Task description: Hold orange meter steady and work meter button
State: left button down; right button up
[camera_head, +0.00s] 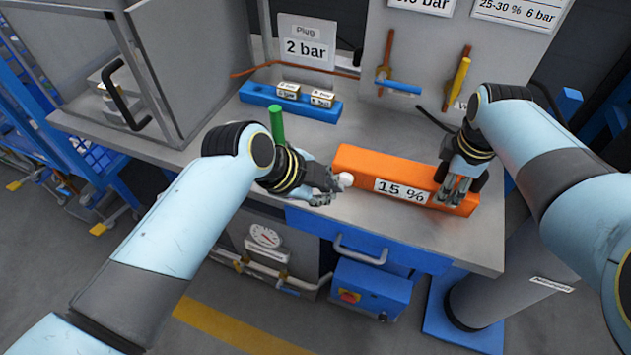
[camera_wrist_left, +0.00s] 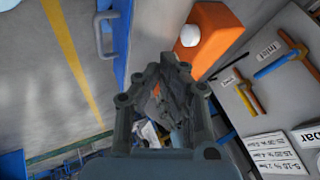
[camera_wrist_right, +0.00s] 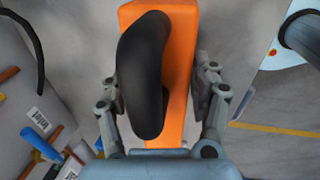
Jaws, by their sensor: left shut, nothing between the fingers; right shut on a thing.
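The orange meter (camera_head: 365,163) is a long block on the grey bench, with a label reading 15 %. A round white button (camera_head: 346,179) sits on its left end; it also shows in the left wrist view (camera_wrist_left: 190,36). My left gripper (camera_head: 335,189) is shut and empty, its fingertips close beside the button; I cannot tell whether they touch. My right gripper (camera_head: 452,197) is shut on the right part of the meter. In the right wrist view its fingers stand on both sides of the orange body (camera_wrist_right: 180,75), and a black curved part (camera_wrist_right: 145,75) covers some of it.
A blue block (camera_head: 300,104) with small labelled pieces lies behind, and a green post (camera_head: 276,125) stands near my left wrist. A panel with a blue-handled valve (camera_head: 400,87) and a yellow-handled valve (camera_head: 460,78) rises at the back. The bench's front edge is near the meter.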

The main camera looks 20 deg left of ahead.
pick_arm(q)
jog(key=shift+v, duration=2)
pick_arm(e)
jog(key=shift+s+f, duration=0.15)
jog(key=shift+s, duration=0.05)
jog(key=o, duration=1.3)
jog(key=shift+c, duration=0.2)
jog(key=o, duration=0.4)
jog(key=shift+w, duration=0.15)
